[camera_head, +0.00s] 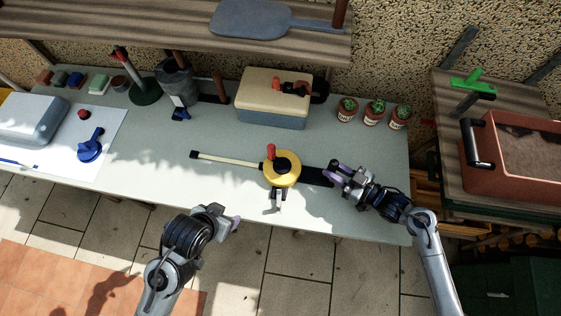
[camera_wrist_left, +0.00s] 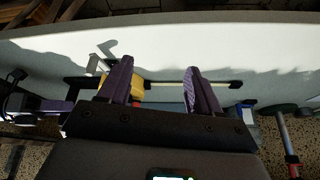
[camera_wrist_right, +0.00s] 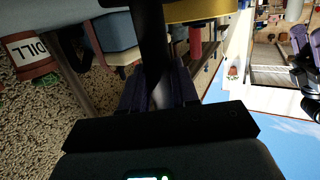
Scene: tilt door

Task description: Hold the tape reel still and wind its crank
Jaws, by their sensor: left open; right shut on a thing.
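The yellow tape reel (camera_head: 281,172) lies on the table, with a pale tape (camera_head: 230,162) running out to its left. Its crank has a red knob (camera_head: 271,151) on the upper left of the reel's face. My right gripper (camera_head: 334,174) is shut on the reel's black handle (camera_head: 314,176); the right wrist view shows the handle (camera_wrist_right: 151,45) between the fingers. My left gripper (camera_head: 231,220) is open and empty at the table's front edge, left of and in front of the reel. In the left wrist view a finger partly hides the reel (camera_wrist_left: 138,88).
A cream and blue box (camera_head: 272,97) stands behind the reel, with several potted plants (camera_head: 376,108) to its right. A blue tool (camera_head: 90,148) lies on white paper at left. The tabletop between the reel and front edge is mostly clear.

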